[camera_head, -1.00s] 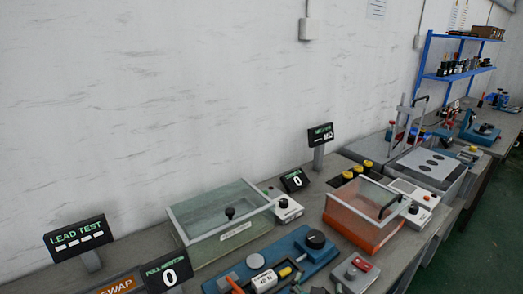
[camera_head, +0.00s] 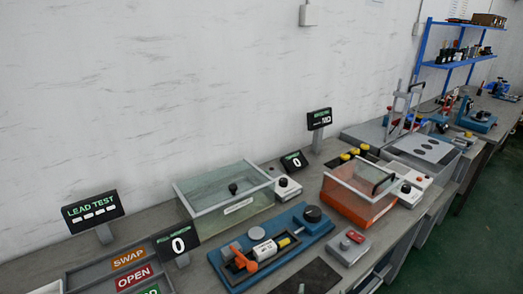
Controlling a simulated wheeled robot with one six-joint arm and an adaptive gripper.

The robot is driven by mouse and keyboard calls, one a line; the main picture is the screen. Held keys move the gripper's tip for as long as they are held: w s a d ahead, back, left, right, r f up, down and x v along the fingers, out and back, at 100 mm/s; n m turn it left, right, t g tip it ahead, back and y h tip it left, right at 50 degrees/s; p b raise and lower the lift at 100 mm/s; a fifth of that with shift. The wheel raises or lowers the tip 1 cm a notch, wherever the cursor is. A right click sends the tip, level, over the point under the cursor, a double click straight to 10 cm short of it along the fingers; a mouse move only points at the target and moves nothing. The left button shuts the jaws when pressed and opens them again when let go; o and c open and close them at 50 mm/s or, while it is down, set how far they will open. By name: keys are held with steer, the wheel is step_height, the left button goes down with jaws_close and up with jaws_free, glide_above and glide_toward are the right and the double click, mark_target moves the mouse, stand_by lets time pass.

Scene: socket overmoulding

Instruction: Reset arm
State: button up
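My arm and my gripper are not in view in the head camera. A long grey workbench (camera_head: 309,273) runs along the wall from lower left to upper right. On it a blue fixture (camera_head: 318,236) carries a black knob, a white block and an orange-handled part (camera_head: 243,261). Whether anything is held in my gripper cannot be seen.
A clear-lidded green box (camera_head: 218,198) and an orange clear-lidded box (camera_head: 354,205) stand on the bench. A LEAD TEST display (camera_head: 91,211) stands at left by a tray labelled SWAP and OPEN (camera_head: 77,280). A blue shelf (camera_head: 424,48) stands at the far right. Green floor (camera_head: 446,235) is clear at right.

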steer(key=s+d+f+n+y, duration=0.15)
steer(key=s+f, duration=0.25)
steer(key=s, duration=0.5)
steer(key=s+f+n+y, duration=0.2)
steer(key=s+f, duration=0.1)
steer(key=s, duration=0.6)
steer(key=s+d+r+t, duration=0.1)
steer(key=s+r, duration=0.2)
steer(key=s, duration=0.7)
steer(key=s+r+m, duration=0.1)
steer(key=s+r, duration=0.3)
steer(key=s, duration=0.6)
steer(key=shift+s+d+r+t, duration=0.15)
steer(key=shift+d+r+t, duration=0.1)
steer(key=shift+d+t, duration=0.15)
